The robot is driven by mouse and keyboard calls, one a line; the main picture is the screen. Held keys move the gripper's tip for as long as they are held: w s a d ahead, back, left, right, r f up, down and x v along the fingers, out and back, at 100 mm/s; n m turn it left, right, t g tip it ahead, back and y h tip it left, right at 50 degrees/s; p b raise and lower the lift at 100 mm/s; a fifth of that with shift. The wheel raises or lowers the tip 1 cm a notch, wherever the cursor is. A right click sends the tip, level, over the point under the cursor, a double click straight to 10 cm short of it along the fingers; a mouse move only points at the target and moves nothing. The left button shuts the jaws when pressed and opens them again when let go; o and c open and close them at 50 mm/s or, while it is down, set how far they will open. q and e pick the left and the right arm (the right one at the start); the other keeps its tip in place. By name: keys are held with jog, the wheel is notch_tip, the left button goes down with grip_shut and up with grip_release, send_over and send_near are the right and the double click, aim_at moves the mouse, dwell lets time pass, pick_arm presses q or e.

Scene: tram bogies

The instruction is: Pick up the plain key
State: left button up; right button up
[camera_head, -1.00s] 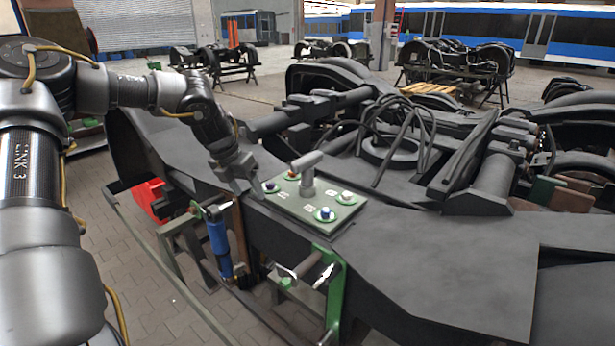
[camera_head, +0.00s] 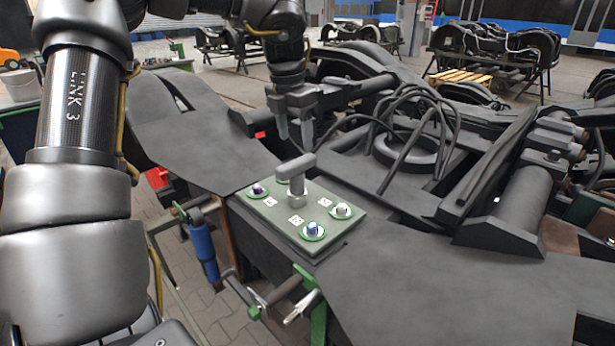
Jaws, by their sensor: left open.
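A plain grey T-handled key (camera_head: 297,175) stands upright on the green board (camera_head: 268,212), its crossbar on top. My left gripper (camera_head: 295,138) points down just beyond and above the key in the picture. Its two fingers are apart with nothing between them, and it does not appear to touch the key. The key's foot is at the middle of the board, and it partly hides the fitting behind it. My right gripper is not in view.
The board carries ringed fittings with a purple (camera_head: 257,190), a white (camera_head: 342,210) and a blue (camera_head: 312,230) top. It lies on the dark bogie frame (camera_head: 420,270). Looped black cables (camera_head: 410,130) rise behind. A blue cylinder (camera_head: 203,248) hangs at the front left.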

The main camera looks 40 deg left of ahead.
aim_at(298, 172)
pick_arm(q)
jog(key=shift+s+d+f, duration=0.1)
jog(key=shift+s+f, duration=0.05)
jog(key=shift+f, duration=0.4)
jog(key=shift+s+f, duration=0.1)
jog(key=shift+f, duration=0.45)
jog(key=f, duration=0.1)
jog(key=f+p, duration=0.1)
jog(key=f, duration=0.1)
jog(key=shift+w, duration=0.4)
jog(key=shift+f, duration=0.15)
jog(key=shift+s+f+p, duration=0.1)
jog(key=shift+f+p, duration=0.15)
jog(key=shift+p, duration=0.15)
jog(key=f, duration=0.1)
jog(key=f+p, duration=0.1)
jog(key=f, duration=0.1)
jog(key=f+p, duration=0.1)
jog(key=shift+w+a+f, duration=0.2)
jog(key=shift+w+f, duration=0.15)
jog(key=shift+s+d+r, duration=0.1)
jog(key=shift+d, duration=0.05)
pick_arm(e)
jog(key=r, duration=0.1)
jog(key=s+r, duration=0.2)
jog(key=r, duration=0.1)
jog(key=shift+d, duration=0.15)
pick_arm(q)
jog(key=shift+c, duration=1)
grip_shut()
